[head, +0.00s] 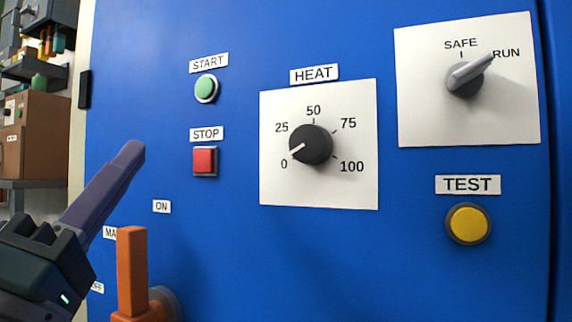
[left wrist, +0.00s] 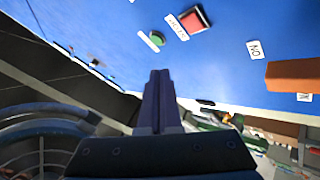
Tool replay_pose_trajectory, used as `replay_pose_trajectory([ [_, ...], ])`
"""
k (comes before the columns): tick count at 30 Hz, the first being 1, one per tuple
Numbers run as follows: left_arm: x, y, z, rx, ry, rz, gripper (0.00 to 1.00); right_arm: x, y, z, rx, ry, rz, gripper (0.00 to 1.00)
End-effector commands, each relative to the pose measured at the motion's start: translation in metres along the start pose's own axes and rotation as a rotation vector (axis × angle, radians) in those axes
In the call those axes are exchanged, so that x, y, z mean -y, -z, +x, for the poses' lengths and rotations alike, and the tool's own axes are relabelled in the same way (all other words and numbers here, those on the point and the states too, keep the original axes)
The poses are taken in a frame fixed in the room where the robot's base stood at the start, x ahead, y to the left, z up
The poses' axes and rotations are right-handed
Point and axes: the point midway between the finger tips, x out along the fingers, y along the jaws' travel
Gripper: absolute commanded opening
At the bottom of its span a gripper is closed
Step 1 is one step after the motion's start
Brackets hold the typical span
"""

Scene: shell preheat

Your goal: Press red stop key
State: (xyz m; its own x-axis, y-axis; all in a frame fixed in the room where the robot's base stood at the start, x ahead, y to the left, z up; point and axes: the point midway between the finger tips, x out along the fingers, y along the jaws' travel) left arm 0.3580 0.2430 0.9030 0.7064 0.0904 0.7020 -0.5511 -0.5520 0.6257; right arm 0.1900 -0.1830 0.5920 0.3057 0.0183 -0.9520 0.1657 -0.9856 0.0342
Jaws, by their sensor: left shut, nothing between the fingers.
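The red square stop key (head: 204,161) sits on the blue panel under a STOP label (head: 207,133). It also shows near the top of the left wrist view (left wrist: 195,18). My left gripper (head: 134,150) is shut and empty, with its fingers pointing up and right. In the head view its tip is left of the stop key and apart from it. In the left wrist view the closed fingers (left wrist: 160,75) show below and left of the key. My right gripper is not in view.
A green START button (head: 206,88) is above the stop key. An orange lever handle (head: 131,270) stands close to my left gripper. A HEAT dial (head: 311,144), a SAFE/RUN switch (head: 467,76) and a yellow TEST button (head: 468,224) are to the right. Shelves (head: 35,75) stand far left.

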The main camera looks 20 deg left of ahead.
Motion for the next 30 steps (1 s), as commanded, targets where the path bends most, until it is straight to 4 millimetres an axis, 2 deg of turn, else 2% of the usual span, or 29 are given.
replay_pose_trajectory([
  [9, 0.024, -0.024, 0.031, -0.002, 0.000, -0.001, 0.00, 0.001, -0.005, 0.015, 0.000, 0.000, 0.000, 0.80],
  [15, 0.033, -0.033, 0.044, 0.000, -0.001, -0.001, 0.00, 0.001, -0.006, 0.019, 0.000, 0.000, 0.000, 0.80],
  [30, 0.035, -0.035, 0.049, 0.001, -0.001, 0.000, 0.00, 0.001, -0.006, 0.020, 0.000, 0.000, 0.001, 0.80],
])
